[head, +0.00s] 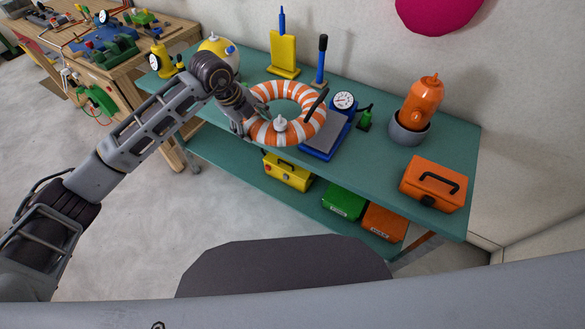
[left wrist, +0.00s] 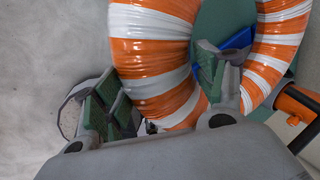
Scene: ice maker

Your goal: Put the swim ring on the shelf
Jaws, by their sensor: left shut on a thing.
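The swim ring (head: 306,130) is orange and white striped. It is over the left-middle of the upper board of the teal shelf (head: 377,168), in front of the wall; I cannot tell whether it touches the board. My left gripper (head: 244,119) is at the ring's left side. In the left wrist view the ring (left wrist: 155,50) fills much of the picture, and its tube passes between the two green-padded fingers of my gripper (left wrist: 160,95), which is shut on it. My right gripper is not in view.
A blue scale (head: 322,150) is at the ring's right. A yellow-and-white ball (head: 213,46) and yellow stand (head: 284,55) are behind. An orange toolbox (head: 433,184) and an orange bottle (head: 422,100) in a grey bowl stand right. The lower board holds yellow (head: 287,172) and green (head: 344,202) boxes.

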